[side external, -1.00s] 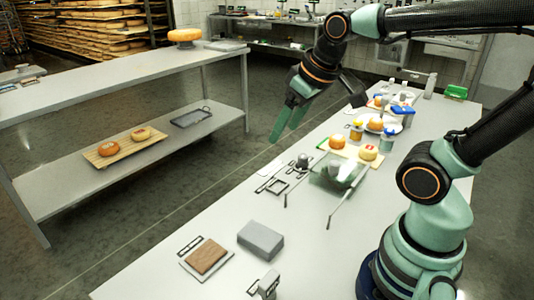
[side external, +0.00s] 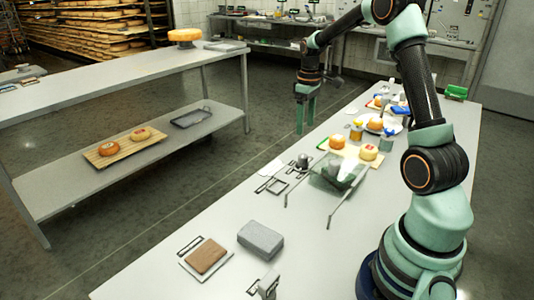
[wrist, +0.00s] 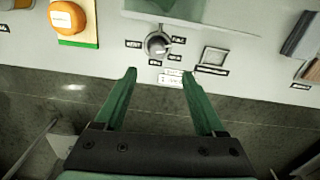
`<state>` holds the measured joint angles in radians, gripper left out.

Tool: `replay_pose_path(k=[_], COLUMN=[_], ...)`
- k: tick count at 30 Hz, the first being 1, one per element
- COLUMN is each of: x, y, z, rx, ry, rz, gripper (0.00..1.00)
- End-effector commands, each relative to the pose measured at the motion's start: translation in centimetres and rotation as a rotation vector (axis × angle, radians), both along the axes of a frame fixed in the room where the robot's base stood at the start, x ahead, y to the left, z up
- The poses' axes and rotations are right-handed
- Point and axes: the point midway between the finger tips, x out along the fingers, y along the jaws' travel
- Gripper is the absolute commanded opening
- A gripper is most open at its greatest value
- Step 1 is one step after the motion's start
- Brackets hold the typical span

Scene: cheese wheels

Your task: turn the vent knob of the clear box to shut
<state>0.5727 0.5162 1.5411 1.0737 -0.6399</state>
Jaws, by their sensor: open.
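The clear box (side external: 338,172) stands on the table, and its edge shows at the top of the wrist view (wrist: 195,10). A round grey knob (wrist: 157,45) sits beside the box with small labels around it, too small to read surely. The knob also shows in the side view (side external: 302,160). I cannot tell which setting it points to. My gripper (wrist: 158,72) is open and empty, its green fingers spread apart. In the side view my gripper (side external: 306,118) points down, above and behind the knob, not touching it.
Cheeses on a board (side external: 352,150) and several jars stand beyond the box. A square frame marking (side external: 277,186) lies near the knob. A grey block (side external: 261,239) and a brown slab (side external: 206,256) lie at the table's near end. The table's left edge drops to open floor.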

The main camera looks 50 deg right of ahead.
Motion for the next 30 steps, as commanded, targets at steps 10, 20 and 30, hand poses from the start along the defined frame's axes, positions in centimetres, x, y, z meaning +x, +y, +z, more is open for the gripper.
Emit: replay_pose_path(k=[10,20,30], x=[-0.2,-0.2,-0.1], y=[-0.6,-0.6,-0.6], z=[-3.4,-9.6,-12.6], rx=[0.008,0.008,0.006], ry=[0.014,0.013,0.009], rz=[0.002,0.001,0.001], gripper=[0.72,0.72,0.72])
